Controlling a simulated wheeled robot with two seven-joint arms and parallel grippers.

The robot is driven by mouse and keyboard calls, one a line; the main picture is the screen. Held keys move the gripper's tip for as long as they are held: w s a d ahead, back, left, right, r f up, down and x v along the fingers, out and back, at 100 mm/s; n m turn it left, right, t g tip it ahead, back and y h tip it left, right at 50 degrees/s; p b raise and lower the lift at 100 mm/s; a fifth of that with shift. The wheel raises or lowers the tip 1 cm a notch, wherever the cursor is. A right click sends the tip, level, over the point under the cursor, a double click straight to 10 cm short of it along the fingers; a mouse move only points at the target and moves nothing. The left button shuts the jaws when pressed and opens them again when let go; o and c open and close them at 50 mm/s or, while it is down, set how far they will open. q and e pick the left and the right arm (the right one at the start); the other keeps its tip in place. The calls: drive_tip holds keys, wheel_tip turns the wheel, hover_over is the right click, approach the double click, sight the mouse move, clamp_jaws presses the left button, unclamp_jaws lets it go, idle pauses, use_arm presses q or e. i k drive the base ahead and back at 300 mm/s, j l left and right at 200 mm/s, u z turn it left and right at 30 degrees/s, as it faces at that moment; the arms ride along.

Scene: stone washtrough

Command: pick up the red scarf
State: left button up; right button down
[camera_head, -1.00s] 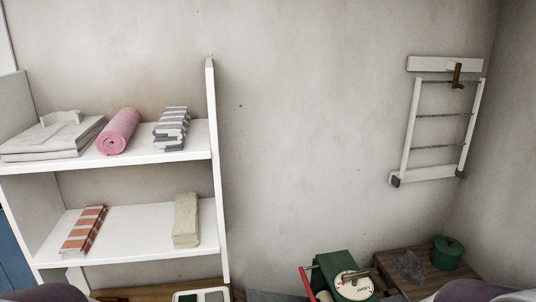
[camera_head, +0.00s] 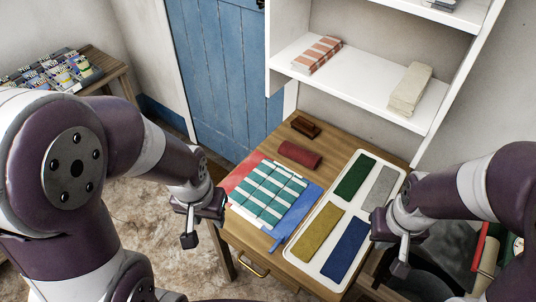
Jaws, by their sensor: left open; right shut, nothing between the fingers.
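A dark red rolled cloth (camera_head: 299,154) lies on the wooden table, behind a green-and-white striped cloth (camera_head: 268,193). A flat lighter red piece (camera_head: 243,168) shows partly under the striped cloth at its back left. I cannot tell for certain which of the two red things is the scarf. My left gripper (camera_head: 203,222) is open and empty beside the table's left edge, apart from both. My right gripper (camera_head: 392,250) is shut and empty near the right side of the white tray (camera_head: 338,209), far from the red things.
The tray holds green, grey, yellow and blue pieces. A blue cloth (camera_head: 297,216) lies partly under the striped cloth. A small brown wooden object (camera_head: 306,126) stands behind the roll. White shelves (camera_head: 383,103) rise behind; a blue door (camera_head: 215,70) is at back left.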

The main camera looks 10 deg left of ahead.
sight(299, 154)
drive_tip(key=k+z, duration=0.2)
drive_tip(key=z, duration=0.2)
drive_tip(key=k+l+z, duration=0.1)
drive_tip(key=k+z, duration=0.15)
drive_tip(key=z, duration=0.15)
drive_tip(key=k+l+z, duration=0.15)
drive_tip(key=z, duration=0.25)
drive_tip(key=i+j+z, duration=0.1)
drive_tip(key=j+z, duration=0.25)
drive_tip(key=j, duration=0.45)
drive_tip(key=j+z, duration=0.35)
drive_tip(key=j, duration=0.45)
drive_tip(key=k+j+z, duration=0.15)
drive_tip(key=j+z, duration=0.2)
drive_tip(key=j, duration=0.4)
